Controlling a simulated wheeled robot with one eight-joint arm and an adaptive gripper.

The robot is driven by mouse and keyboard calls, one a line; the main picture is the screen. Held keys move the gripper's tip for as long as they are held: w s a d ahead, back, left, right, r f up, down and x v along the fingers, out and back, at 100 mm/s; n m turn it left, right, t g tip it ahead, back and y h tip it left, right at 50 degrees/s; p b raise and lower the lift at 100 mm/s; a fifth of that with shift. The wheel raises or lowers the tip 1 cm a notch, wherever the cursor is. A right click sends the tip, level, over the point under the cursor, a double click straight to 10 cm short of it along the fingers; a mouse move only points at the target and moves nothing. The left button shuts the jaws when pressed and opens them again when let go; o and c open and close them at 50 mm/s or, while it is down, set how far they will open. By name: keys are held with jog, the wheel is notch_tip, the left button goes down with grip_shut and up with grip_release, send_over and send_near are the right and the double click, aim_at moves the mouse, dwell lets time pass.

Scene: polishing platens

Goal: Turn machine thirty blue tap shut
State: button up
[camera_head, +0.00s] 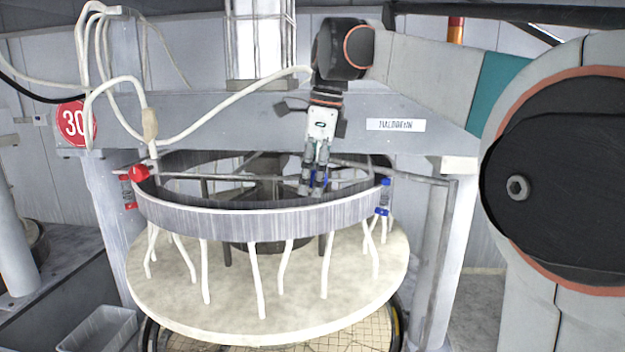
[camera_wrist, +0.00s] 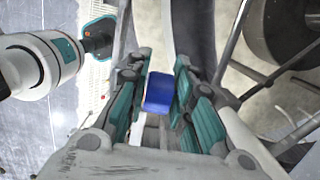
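The blue tap handle (camera_wrist: 158,92) is a small block between the two fingers of my gripper (camera_wrist: 163,60) in the wrist view. The fingers stand apart on either side of it. A gap shows on its left; whether the right finger touches it is hard to tell. In the head view my gripper (camera_head: 312,190) points down inside the grey ring, and a bit of the blue handle (camera_head: 325,179) shows beside the fingers. The tap's body is mostly hidden. The red sign (camera_head: 77,123) on the left reads 30.
A red tap (camera_head: 140,173) sits at the ring's left. Blue tags (camera_head: 384,211) hang at its right. The grey ring (camera_head: 260,222) surrounds the gripper above a round pale platen (camera_head: 225,290). A pipe (camera_head: 420,178) runs right, below the grey beam (camera_head: 215,122).

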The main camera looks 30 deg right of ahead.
jog(key=shift+o, duration=1.1)
notch_tip(320, 180, up, 12)
jog(key=s+d, duration=0.1)
jog(key=shift+d, duration=0.25)
jog(key=shift+f, duration=0.1)
